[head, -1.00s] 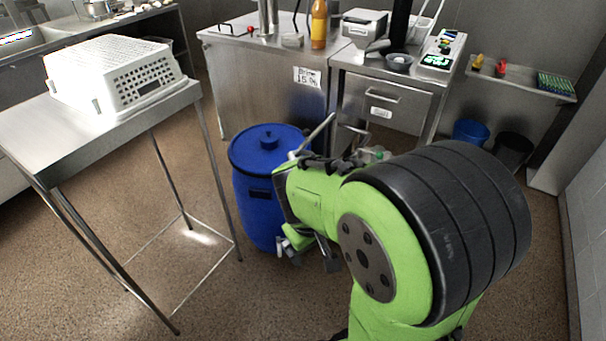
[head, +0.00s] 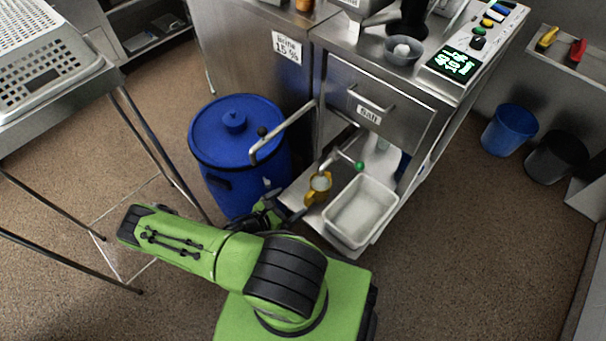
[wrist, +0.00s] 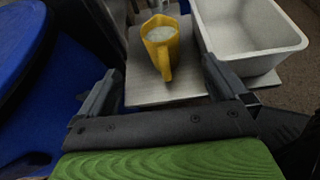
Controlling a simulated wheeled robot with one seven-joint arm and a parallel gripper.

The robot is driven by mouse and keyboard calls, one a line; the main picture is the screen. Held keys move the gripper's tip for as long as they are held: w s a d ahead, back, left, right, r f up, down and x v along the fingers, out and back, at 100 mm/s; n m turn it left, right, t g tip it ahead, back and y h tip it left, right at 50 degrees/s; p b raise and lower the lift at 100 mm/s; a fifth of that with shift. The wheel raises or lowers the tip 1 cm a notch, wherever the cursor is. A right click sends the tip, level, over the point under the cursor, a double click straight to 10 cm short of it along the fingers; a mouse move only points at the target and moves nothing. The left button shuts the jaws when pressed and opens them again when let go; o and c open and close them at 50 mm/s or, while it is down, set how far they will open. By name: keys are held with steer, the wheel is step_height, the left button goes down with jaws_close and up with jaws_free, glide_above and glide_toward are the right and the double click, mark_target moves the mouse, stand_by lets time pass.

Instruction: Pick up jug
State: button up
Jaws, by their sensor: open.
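The jug (wrist: 160,42) is yellow, with pale contents and a handle toward my gripper. It stands upright on a metal shelf in the wrist view. It also shows in the head view (head: 318,187), low under the salt drawer and below a tap. My gripper (wrist: 160,90) is open and empty, its two fingers spread to either side of the jug's handle but short of it. In the head view my gripper (head: 290,212) is just left of and nearer than the jug, partly hidden by my arm.
A white tub (head: 362,208) stands right beside the jug. A blue lidded barrel (head: 238,135) is close on the left. A lever handle (head: 285,130) and a green-knobbed tap (head: 358,166) reach out above. The salt drawer (head: 385,110) overhangs the shelf. Open floor lies to the right.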

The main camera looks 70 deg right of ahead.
mark_target(308, 196)
steer(key=b+x, duration=0.3)
steer(key=x, duration=0.7)
steer(key=shift+s+f, duration=0.1)
steer(key=b+x, duration=0.2)
steer(key=x, duration=0.3)
steer(key=shift+s+d+f, duration=0.15)
steer(key=shift+d, duration=0.05)
steer(key=c, duration=1.9)
steer(key=shift+o, duration=0.2)
steer(key=f+p+v, duration=0.1)
steer(key=p+v, duration=0.1)
steer(key=v, duration=0.7)
steer(key=a+f+p+v, duration=0.1)
steer(key=f+v, duration=0.1)
steer(key=v, duration=0.7)
steer(key=shift+w+p, duration=0.35)
steer(key=shift+w, duration=0.05)
